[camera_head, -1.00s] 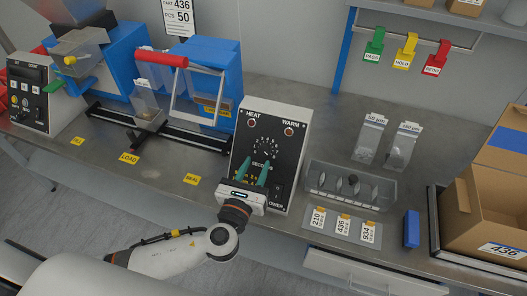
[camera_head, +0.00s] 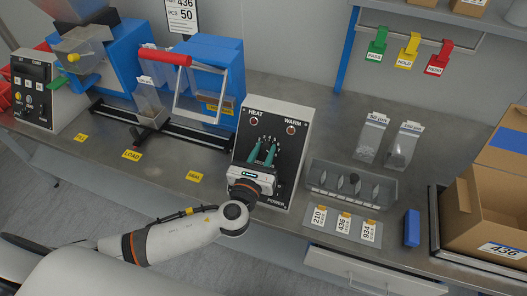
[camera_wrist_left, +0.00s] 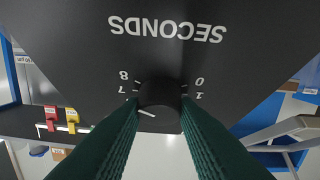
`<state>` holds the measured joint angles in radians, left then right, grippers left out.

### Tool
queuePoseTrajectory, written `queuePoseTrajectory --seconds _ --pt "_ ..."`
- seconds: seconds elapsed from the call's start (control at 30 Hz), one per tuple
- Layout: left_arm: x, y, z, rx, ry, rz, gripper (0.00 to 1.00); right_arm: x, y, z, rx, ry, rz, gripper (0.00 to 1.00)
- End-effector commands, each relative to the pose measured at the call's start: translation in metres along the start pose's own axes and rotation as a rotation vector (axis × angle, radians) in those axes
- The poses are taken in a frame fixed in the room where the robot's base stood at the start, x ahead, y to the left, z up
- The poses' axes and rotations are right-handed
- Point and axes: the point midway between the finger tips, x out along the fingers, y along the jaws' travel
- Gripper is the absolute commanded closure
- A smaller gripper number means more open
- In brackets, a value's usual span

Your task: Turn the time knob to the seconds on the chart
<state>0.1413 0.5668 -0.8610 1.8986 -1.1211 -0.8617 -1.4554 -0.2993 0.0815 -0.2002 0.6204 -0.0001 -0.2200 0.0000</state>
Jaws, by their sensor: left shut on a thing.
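The black sealer control box (camera_head: 284,130) stands on the bench with HEAT and WARM lamps on top and a SECONDS dial below. The time knob (camera_wrist_left: 160,92) is a round black knob among white dial digits in the left wrist view, where the lettering is upside down. A white line shows at its lower left. My left gripper (camera_head: 263,151) has its green fingers at the dial; in the wrist view its fingers (camera_wrist_left: 160,118) are shut on the knob's sides. Cards 210, 436 and 934 (camera_head: 343,227) lie at right; their small print is unreadable. My right gripper is out of view.
A clear slotted tray (camera_head: 350,187) and a blue block (camera_head: 411,228) sit right of the box. Two bags (camera_head: 371,137) stand behind. A cardboard box (camera_head: 490,215) is far right. The blue sealer (camera_head: 207,75) is at left. A sign reading 436, PCS 50 (camera_head: 183,14) hangs behind.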

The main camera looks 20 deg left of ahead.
Motion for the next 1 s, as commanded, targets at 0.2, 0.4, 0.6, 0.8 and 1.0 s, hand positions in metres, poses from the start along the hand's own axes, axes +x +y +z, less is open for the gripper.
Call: queuePoseTrajectory --seconds 0.2,0.4,0.6,0.8,1.0 --pt "0.0 0.001 0.0 -0.04 0.002 -0.027 0.94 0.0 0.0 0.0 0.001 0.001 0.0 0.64" --pt "0.0 0.002 0.0 -0.138 0.007 -0.093 0.94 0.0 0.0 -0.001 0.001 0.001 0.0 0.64" --pt "0.0 0.004 -0.001 -0.282 0.015 -0.194 0.94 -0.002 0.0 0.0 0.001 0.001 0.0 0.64" --pt "0.0 0.005 -0.002 -0.438 0.024 -0.304 0.94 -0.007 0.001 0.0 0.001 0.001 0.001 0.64" --pt "0.001 0.006 -0.003 -0.593 0.032 -0.412 0.94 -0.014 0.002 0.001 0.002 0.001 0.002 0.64"
